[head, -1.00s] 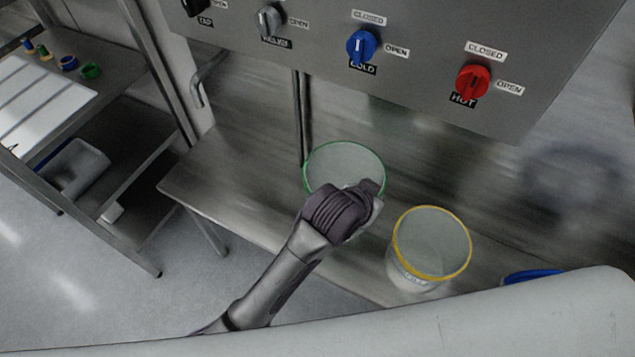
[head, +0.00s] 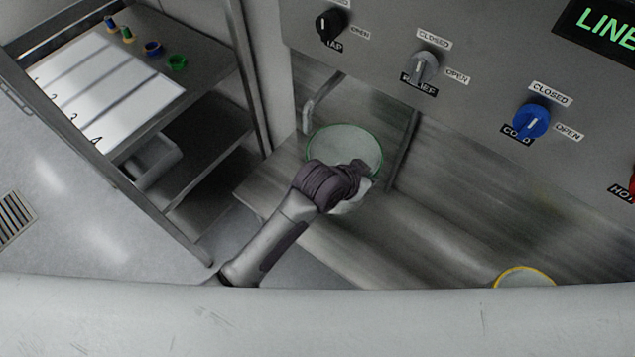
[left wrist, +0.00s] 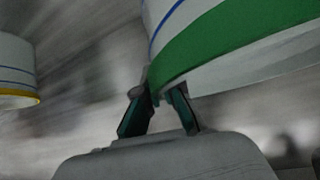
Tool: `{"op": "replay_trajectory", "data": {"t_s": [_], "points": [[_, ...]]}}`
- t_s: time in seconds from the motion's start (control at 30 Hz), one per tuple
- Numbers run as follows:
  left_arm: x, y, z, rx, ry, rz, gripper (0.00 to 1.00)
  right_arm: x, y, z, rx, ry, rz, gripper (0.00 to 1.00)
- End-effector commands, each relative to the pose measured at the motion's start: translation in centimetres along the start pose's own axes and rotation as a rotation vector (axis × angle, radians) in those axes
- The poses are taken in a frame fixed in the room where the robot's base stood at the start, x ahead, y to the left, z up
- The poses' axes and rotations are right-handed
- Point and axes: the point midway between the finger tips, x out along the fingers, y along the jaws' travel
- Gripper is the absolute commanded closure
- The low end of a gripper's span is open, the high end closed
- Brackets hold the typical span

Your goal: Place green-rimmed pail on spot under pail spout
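The green-rimmed pail (head: 340,143) is over the left end of the steel bench in the head view, beside a bent spout pipe (head: 311,112). In the left wrist view its white wall with blue lines and green rim band (left wrist: 225,45) fill the upper right. My left gripper (head: 362,175) is at the pail's near right rim. Its fingers (left wrist: 158,103) straddle the rim and are shut on it. I cannot tell whether the pail touches the bench. The spot under the spout does not show. My right gripper is not in view.
A yellow-rimmed pail (head: 526,277) stands to the right, mostly hidden; it also shows in the left wrist view (left wrist: 16,72). A panel with knobs (head: 460,45) overhangs the bench. A vertical pipe (head: 405,148) is right of the green-rimmed pail. A side table (head: 205,60) stands left.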

Motion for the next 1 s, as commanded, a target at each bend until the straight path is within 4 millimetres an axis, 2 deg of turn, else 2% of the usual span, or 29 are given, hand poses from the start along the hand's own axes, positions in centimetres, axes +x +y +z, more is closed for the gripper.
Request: {"op": "replay_trajectory", "data": {"t_s": [0.03,0.17,0.3,0.4,0.6,0.8,1.0], "points": [[-0.1,-1.3,1.0,0.001,-0.005,-0.005,1.0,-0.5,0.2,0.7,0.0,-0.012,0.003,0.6],[0.2,-4.0,3.2,0.0,-0.004,-0.006,1.0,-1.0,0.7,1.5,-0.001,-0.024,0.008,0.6],[0.5,-6.3,5.3,0.0,-0.002,-0.005,1.0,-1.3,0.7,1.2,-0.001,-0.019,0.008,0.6],[0.7,-7.3,6.2,0.001,0.0,-0.003,1.0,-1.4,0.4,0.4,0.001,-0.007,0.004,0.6],[1.5,-7.8,7.5,0.0,-0.002,-0.001,1.0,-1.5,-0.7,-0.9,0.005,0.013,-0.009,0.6],[3.4,-7.8,9.2,0.0,0.001,-0.001,1.0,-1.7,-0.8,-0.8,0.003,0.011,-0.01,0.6],[3.6,-7.8,9.5,0.002,0.002,-0.002,1.0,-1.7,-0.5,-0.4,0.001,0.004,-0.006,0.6]]}}
